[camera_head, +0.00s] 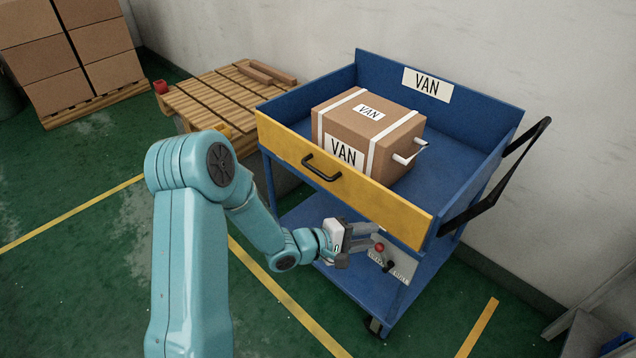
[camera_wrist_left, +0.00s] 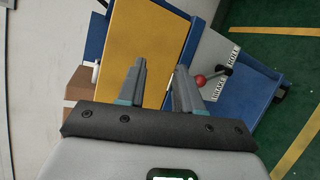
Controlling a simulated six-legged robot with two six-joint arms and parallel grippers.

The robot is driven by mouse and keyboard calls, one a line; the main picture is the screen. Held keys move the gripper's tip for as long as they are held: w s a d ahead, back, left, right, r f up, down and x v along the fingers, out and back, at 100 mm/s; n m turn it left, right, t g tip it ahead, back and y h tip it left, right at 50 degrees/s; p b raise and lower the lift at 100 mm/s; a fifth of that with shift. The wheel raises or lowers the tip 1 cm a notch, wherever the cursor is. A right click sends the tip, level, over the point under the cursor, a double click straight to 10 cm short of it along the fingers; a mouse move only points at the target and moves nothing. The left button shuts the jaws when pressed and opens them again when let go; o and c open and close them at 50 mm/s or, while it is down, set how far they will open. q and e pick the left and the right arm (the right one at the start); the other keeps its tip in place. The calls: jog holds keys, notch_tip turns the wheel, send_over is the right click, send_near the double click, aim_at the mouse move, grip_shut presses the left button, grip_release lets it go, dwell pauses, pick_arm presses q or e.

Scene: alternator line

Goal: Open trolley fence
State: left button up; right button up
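The yellow trolley fence (camera_head: 345,180) stands upright across the front of the blue trolley (camera_head: 470,150), with a black handle (camera_head: 322,168) on its face. It fills the upper middle of the left wrist view (camera_wrist_left: 150,45). Below the fence's right part is a pale labelled plate with a red-knobbed lever (camera_head: 380,247); the red knob also shows in the left wrist view (camera_wrist_left: 200,81). My left gripper (camera_head: 370,236) is open and empty, just left of the knob. In the left wrist view, the knob appears beside the right finger, not between the fingers. My right gripper is not in view.
A cardboard box (camera_head: 365,130) marked VAN sits on the trolley's top deck behind the fence. A black push handle (camera_head: 505,180) juts out at the right. A wooden slatted pallet (camera_head: 215,95) is behind left, and stacked cartons (camera_head: 70,50) stand farther back. Green floor is clear at left.

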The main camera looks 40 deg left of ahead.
pick_arm(q)
jog(key=s+a+r+t+y+b, duration=0.1)
jog(key=s+a+r, duration=0.1)
jog(key=a, duration=0.5)
jog(key=s+a+r+t+y+b, duration=0.1)
jog(key=s+a+r, duration=0.15)
jog(key=a, duration=0.45)
jog(key=n+y, duration=0.1)
jog(key=y, duration=0.3)
send_near(316, 173)
jog(key=b+x, duration=0.1)
jog(key=x, duration=0.9)
jog(key=shift+w+d, duration=0.1)
jog(key=shift+w, duration=0.25)
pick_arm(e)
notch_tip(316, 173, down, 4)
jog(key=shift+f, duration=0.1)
pick_arm(q)
grip_shut()
